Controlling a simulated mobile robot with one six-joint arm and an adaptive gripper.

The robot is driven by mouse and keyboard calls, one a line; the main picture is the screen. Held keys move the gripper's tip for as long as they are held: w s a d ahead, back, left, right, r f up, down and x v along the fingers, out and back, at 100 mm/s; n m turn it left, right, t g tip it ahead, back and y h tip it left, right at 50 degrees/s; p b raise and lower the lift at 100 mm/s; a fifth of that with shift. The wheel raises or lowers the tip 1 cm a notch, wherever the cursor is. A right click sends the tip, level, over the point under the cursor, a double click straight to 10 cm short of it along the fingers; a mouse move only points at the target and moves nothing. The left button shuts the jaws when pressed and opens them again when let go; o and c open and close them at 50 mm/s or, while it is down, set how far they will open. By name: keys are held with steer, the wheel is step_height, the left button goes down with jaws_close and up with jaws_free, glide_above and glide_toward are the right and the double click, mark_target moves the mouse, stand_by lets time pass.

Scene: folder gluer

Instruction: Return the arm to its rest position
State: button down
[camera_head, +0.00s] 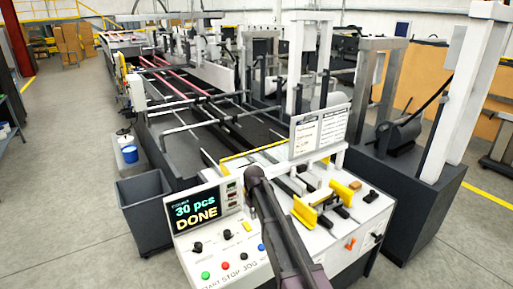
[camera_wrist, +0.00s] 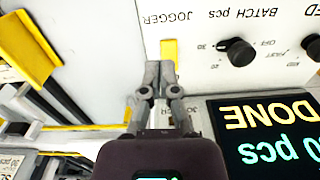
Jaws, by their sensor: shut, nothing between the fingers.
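My arm (camera_head: 279,225) reaches from the bottom of the head view up over the machine's control panel. My gripper (camera_wrist: 160,70) shows in the wrist view with its two grey fingers closed together and nothing between them. Its tips are close to a yellow lever (camera_wrist: 168,50) by the JOGGER label; I cannot tell whether they touch. The lever also shows in the head view (camera_head: 248,227), left of my arm. The gripper itself cannot be made out clearly in the head view. The display (camera_head: 195,212) reads "30 pcs DONE".
The panel carries black knobs (camera_wrist: 240,52) and coloured buttons (camera_head: 225,266). Yellow guides (camera_head: 304,212) stand right of my arm, and a sign board (camera_head: 319,132) rises behind it. A grey bin (camera_head: 145,198) stands left of the machine. Open floor (camera_head: 60,190) lies further left.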

steer(key=s+d+f+m+b, duration=0.3)
steer(key=s+d+m, duration=0.3)
steer(key=s+d, duration=1.4)
steer(key=s, duration=0.4)
steer(key=shift+f, duration=0.2)
steer(key=shift+d, duration=0.1)
